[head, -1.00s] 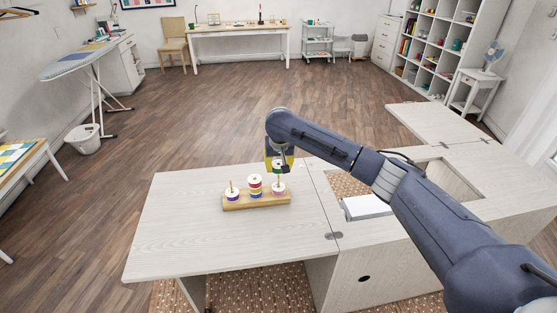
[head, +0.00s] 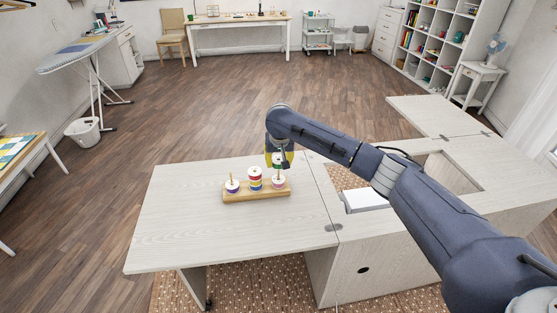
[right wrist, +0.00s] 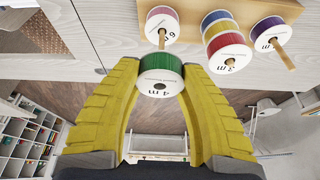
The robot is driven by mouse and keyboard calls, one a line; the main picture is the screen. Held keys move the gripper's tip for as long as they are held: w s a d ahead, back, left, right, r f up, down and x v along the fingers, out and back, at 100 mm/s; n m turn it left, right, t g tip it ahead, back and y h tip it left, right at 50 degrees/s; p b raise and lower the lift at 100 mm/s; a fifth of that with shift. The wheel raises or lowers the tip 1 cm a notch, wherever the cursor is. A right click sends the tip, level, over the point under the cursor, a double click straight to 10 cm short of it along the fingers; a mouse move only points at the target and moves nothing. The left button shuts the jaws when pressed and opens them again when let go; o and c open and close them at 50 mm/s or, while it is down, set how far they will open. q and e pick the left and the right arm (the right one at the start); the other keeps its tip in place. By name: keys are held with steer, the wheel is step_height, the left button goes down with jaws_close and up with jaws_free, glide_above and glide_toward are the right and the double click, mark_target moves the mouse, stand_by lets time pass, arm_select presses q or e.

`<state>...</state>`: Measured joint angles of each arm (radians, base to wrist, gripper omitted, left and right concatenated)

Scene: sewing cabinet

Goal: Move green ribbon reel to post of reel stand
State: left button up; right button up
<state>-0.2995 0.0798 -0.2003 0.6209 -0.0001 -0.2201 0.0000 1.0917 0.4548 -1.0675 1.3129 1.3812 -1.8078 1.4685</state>
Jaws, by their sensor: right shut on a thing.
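My right gripper (head: 279,162) has yellow fingers that are shut on the green ribbon reel (right wrist: 160,78), a green roll with a white face marked 4 m. The wooden reel stand (head: 240,199) lies on the pale tabletop and has three posts. The left post carries a purple reel (head: 232,187). The middle post carries a stack of several reels (head: 255,179). The right post (right wrist: 162,40) carries a pink reel (right wrist: 160,22); its tip shows close beside the green reel's rim. I cannot tell whether they touch. My left gripper is not in view.
The pale tabletop (head: 180,225) is clear left of the stand. A cabinet with an open recess stands to the right, with a white block (head: 365,200) in it. My right arm crosses above the cabinet.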

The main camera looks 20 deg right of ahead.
steer(key=shift+f, duration=1.5)
stand_by(0.4)
steer(key=o, duration=1.1)
steer(key=shift+c, duration=0.2)
steer(key=shift+r, duration=0.1)
steer(key=v, duration=1.1)
steer(key=shift+r, duration=0.4)
steer(key=shift+s, duration=0.1)
